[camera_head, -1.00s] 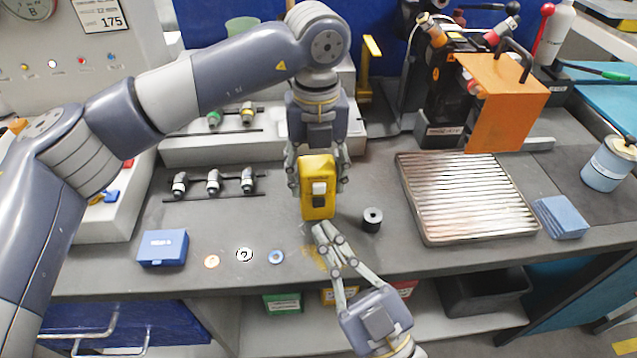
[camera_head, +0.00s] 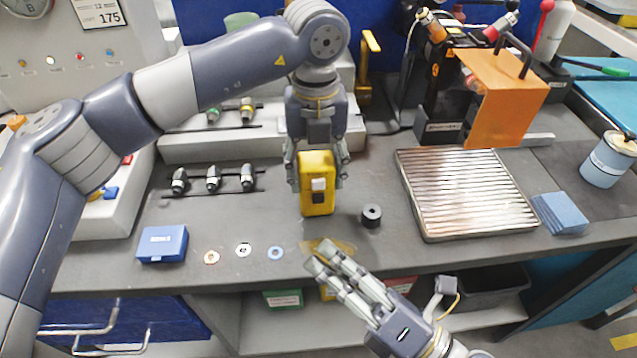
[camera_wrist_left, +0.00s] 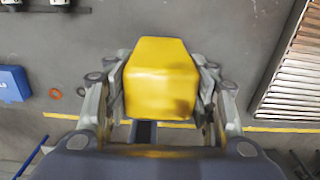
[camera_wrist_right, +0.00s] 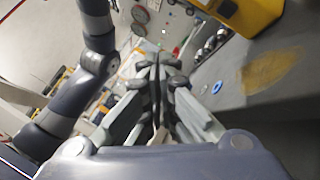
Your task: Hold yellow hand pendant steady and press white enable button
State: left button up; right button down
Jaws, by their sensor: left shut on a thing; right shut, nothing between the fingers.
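The yellow hand pendant (camera_head: 317,205) stands upright over the bench, its front towards the head camera. My left gripper (camera_head: 318,172) is shut on it from behind, one finger on each side. In the left wrist view the pendant (camera_wrist_left: 161,78) sits between the fingers. In the right wrist view the pendant's edge (camera_wrist_right: 240,12) is at the upper right; the button is not visible there.
A black cylinder (camera_head: 371,216) stands right of the pendant. A ribbed metal tray (camera_head: 465,235) lies further right. A blue box (camera_head: 162,244) and several small rings (camera_head: 243,250) lie to the left. The bench's front edge runs behind my right gripper.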

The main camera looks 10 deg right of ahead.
jog(key=shift+w+a, duration=0.1)
jog(key=shift+w, duration=4.35)
jog(key=shift+w, duration=0.1)
jog(key=shift+w, duration=0.3)
jog(key=shift+w, duration=0.4)
jog(key=shift+s, duration=0.9)
